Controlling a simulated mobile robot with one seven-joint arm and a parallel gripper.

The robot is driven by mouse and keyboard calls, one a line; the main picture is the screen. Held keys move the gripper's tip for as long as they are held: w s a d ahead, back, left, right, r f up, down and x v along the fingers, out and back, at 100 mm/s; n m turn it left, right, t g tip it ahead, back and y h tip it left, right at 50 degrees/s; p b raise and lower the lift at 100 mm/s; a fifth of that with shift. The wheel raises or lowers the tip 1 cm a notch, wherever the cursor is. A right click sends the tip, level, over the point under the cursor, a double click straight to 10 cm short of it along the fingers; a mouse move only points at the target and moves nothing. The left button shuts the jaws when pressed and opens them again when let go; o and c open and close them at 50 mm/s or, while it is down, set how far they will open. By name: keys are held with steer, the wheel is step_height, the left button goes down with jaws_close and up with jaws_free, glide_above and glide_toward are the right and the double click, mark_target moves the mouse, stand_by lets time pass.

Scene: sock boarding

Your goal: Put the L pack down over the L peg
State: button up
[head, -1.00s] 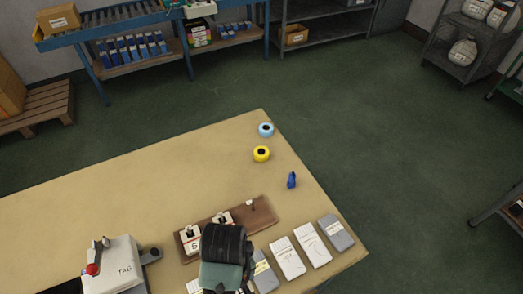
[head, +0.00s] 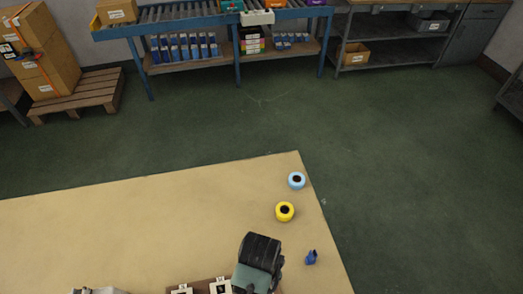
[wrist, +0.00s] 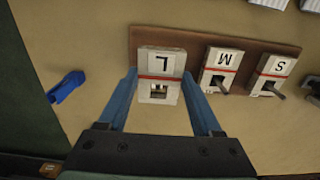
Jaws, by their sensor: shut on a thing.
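The L pack (wrist: 160,62) is a white card pack with a red band and a hole. In the wrist view it is between the two blue fingers of my gripper (wrist: 160,76), which is shut on it. It is over the left end of the brown board (wrist: 190,39). The L peg cannot be made out, so I cannot tell whether it is in the hole. The M pack (wrist: 221,66) and S pack (wrist: 273,71) are on the board, each with a peg through it. In the head view my arm hides the L pack.
A small blue object (wrist: 67,87) lies on the table (head: 120,225), beside the board. A yellow roll (head: 285,211) and a light blue roll (head: 297,180) are farther back near the table's right edge.

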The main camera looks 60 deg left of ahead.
steer(key=shift+w+f, duration=0.1)
steer(key=shift+f, duration=2.2)
steer(key=shift+f, duration=0.2)
steer(key=o, duration=1.3)
steer(key=shift+o, duration=0.2)
steer(key=shift+r, duration=0.2)
